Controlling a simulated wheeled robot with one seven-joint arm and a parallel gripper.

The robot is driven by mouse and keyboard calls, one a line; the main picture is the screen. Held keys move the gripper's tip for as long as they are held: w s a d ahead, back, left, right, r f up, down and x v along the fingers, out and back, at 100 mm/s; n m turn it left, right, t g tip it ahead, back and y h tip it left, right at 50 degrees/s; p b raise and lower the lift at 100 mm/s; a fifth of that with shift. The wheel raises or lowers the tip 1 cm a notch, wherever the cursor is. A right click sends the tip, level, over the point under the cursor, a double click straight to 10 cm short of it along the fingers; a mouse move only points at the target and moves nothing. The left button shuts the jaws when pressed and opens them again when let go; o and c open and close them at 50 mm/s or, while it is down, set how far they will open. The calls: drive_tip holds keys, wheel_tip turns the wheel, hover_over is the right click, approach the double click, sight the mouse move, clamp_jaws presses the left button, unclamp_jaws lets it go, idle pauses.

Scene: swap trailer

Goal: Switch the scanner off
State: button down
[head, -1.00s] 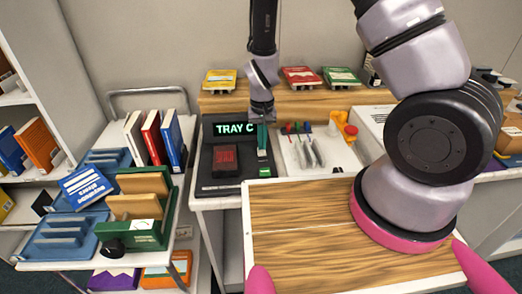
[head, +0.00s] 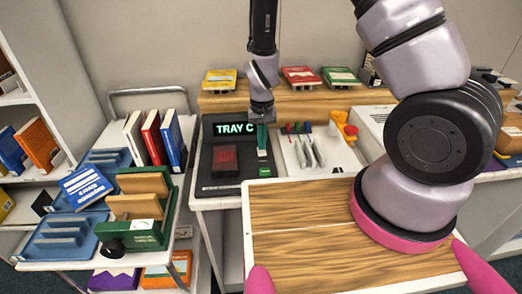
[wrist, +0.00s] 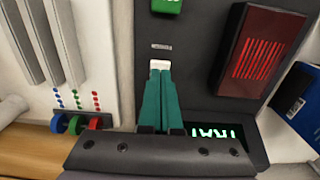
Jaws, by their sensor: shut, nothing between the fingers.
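A green piece (wrist: 166,5) sits on the panel at the top of that view. My gripper (head: 262,152) points down over the scanner's right side, its teal fingers shut and empty. In the wrist view the fingertips (wrist: 160,70) are at a small white piece (wrist: 160,64) below a small label (wrist: 161,46). I cannot tell if they touch it.
A white tray (head: 345,160) with grey dividers and coloured knobs lies right of the scanner. A trolley (head: 60,264) with books and holders stands left. Books on stands (head: 301,77) line the shelf behind. A wood-topped surface (head: 300,215) lies in front.

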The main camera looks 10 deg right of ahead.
drive_tip(key=shift+f, duration=0.9)
idle(0.5)
drive_tip(key=shift+r, duration=3.5)
wheel_tip(320, 180, up, 13)
drive_tip(key=m+t+y, duration=0.1)
drive_tip(key=y, duration=0.1)
hover_over(262, 152)
drive_tip(key=w+d, duration=0.2)
drive_tip(key=d, duration=0.1)
drive_tip(key=s+d+r+m+t, duration=0.15)
drive_tip(key=d+r, duration=0.35)
drive_tip(key=r, duration=0.5)
drive_tip(key=s+d+r+m+t, duration=0.1)
drive_tip(key=s+d+r+t, duration=0.1)
drive_tip(key=s+d+r, duration=0.3)
drive_tip(key=s+d+r+t, duration=0.2)
drive_tip(key=s+d+r, duration=0.2)
drive_tip(key=s+r, duration=0.3)
wheel_tip(262, 152, up, 3)
drive_tip(key=shift+s+d+f+m+t, duration=0.1)
drive_tip(key=shift+s+d+m+t, duration=0.25)
